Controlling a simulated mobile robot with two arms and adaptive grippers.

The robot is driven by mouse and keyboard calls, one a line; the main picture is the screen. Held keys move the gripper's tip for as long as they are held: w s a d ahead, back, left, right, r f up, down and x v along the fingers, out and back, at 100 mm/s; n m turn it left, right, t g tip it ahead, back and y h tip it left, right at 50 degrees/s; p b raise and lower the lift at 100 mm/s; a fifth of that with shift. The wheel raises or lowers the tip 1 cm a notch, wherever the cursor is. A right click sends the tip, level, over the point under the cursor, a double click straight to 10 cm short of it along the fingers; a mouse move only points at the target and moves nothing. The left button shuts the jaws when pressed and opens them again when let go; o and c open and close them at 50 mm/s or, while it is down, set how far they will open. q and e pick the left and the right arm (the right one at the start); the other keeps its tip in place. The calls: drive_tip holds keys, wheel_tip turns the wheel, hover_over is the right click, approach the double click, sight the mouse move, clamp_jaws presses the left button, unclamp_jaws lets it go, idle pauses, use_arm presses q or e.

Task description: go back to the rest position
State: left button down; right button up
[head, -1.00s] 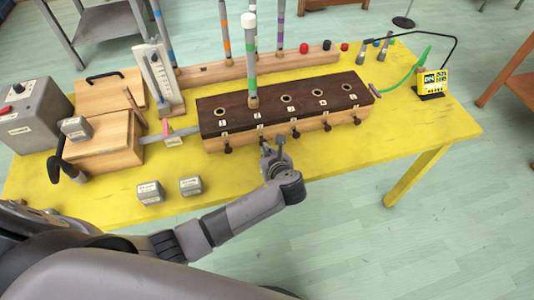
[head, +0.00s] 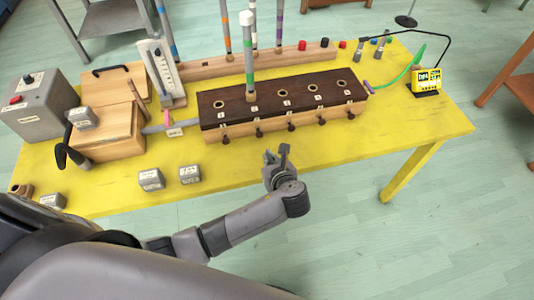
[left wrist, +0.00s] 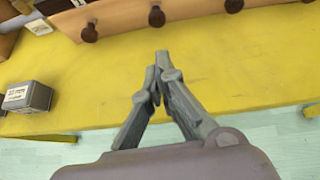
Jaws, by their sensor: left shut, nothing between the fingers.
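My left gripper (head: 277,157) is at the front edge of the yellow table (head: 400,150), in front of the dark-topped wooden block (head: 300,98). Its fingers are shut and empty, and it is apart from the block. It also shows in the left wrist view (left wrist: 158,60), with the fingertips together over the yellow top. The block has a row of numbered holes on top and dark knobs along its front. A striped tube with a white top (head: 248,55) stands upright in one of its holes. My right gripper is in neither view.
Several grey labelled weights, one of them here (head: 151,180), lie at the front left. A wooden box (head: 105,135) and a grey box (head: 40,105) stand at the left. A yellow display (head: 427,80) is at the right. Floor is clear in front of the table.

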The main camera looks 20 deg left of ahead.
use_arm(q)
drive_tip(key=shift+v, duration=2.75)
drive_tip(key=s+a+n+g+h, duration=0.3)
drive_tip(key=s+n+h, duration=0.1)
drive_tip(key=s+n, duration=0.75)
drive_tip(key=s+a+n+g+h, duration=0.35)
drive_tip(key=s+n, duration=0.55)
drive_tip(key=n, duration=0.6)
wheel_tip(320, 180, down, 25)
drive_tip(key=s, duration=0.1)
drive_tip(key=s+a+f+g, duration=0.1)
drive_tip(key=s+a+f, duration=0.2)
drive_tip(key=s+f, duration=1.3)
drive_tip(key=shift+s+a+f+g, duration=0.2)
drive_tip(key=shift+s+g, duration=0.15)
drive_tip(key=shift+s, duration=0.35)
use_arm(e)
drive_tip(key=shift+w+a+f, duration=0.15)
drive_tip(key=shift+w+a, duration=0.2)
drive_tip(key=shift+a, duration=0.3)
